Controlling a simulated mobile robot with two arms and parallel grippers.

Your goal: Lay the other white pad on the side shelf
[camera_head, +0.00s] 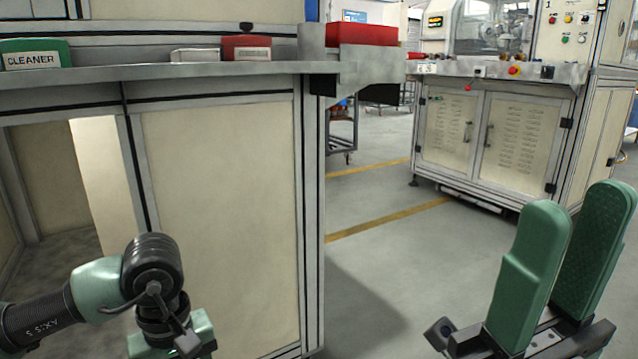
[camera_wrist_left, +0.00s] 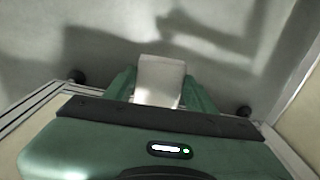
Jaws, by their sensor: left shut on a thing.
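My left gripper (camera_wrist_left: 159,88) is shut on a white pad (camera_wrist_left: 158,78) in the left wrist view, with a green finger on each side of it. In the head view my left arm hangs at the lower left, in front of the machine cabinet, and its fingers and the pad are out of sight below. A white block-like item (camera_head: 195,55) lies on the grey ledge (camera_head: 130,72); I cannot tell if it is a pad. My right gripper (camera_head: 580,215) is open and empty at the lower right, its two green fingers pointing up.
A green box marked CLEANER (camera_head: 35,53) and a small red box (camera_head: 246,47) are on the ledge. A red bin (camera_head: 361,33) sits on the bracket at the ledge's right end. Another machine (camera_head: 500,130) stands at the back right. Open floor (camera_head: 375,260) lies between.

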